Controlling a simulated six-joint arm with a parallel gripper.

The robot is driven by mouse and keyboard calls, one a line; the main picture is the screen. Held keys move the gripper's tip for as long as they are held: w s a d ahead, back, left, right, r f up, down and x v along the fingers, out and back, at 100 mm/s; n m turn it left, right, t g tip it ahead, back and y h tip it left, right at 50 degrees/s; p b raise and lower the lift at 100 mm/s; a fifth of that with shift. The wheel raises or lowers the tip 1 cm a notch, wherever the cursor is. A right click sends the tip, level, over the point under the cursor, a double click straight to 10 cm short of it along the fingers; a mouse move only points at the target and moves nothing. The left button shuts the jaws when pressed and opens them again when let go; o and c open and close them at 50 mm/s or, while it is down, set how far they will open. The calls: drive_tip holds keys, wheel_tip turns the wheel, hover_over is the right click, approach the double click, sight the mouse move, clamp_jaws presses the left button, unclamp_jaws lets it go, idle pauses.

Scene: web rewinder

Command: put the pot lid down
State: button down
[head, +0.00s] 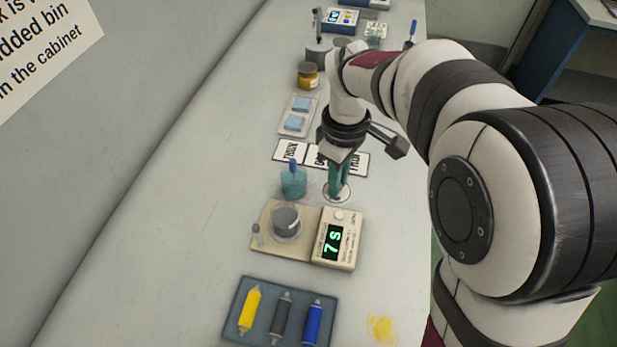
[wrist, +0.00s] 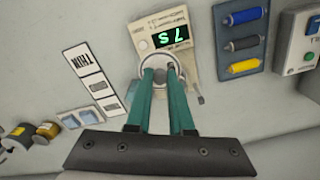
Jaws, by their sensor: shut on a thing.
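My gripper (head: 338,190) has teal fingers pointing down, shut on the pot lid (head: 327,192), a small pale round disc. The fingers hide its middle. In the wrist view the lid (wrist: 161,57) shows around the fingertips (wrist: 160,72). It is low over the bench, between the label strip and the timer; I cannot tell whether it touches the surface. A grey round pot (head: 286,218) stands on a beige plate (head: 265,244) to the lower left of my gripper. In the wrist view the fingers hide much of that area.
A timer (head: 338,240) reading 7 s sits beside the plate. A teal cup (head: 293,183) with a blue-handled tool stands left of my gripper. Label cards (head: 290,151) lie behind. A yellow smear (head: 382,329) marks the bench.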

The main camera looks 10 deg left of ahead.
drive_tip(key=w+d+f, duration=0.7)
drive_tip(key=w+d, duration=0.2)
drive_tip(key=w+a+f, duration=0.1)
drive_tip(key=a+f, duration=0.1)
drive_tip(key=a, duration=0.1)
drive_tip(key=a+f, duration=0.2)
drive_tip(key=a, duration=0.2)
drive_tip(key=w+a+f, duration=0.1)
drive_tip(key=a+f, duration=0.2)
drive_tip(key=shift+w+a, duration=0.25)
drive_tip(key=shift+w, duration=0.05)
drive_tip(key=shift+f, duration=1.95)
drive_tip(key=c, duration=0.8)
unclamp_jaws()
drive_tip(key=shift+f, duration=0.1)
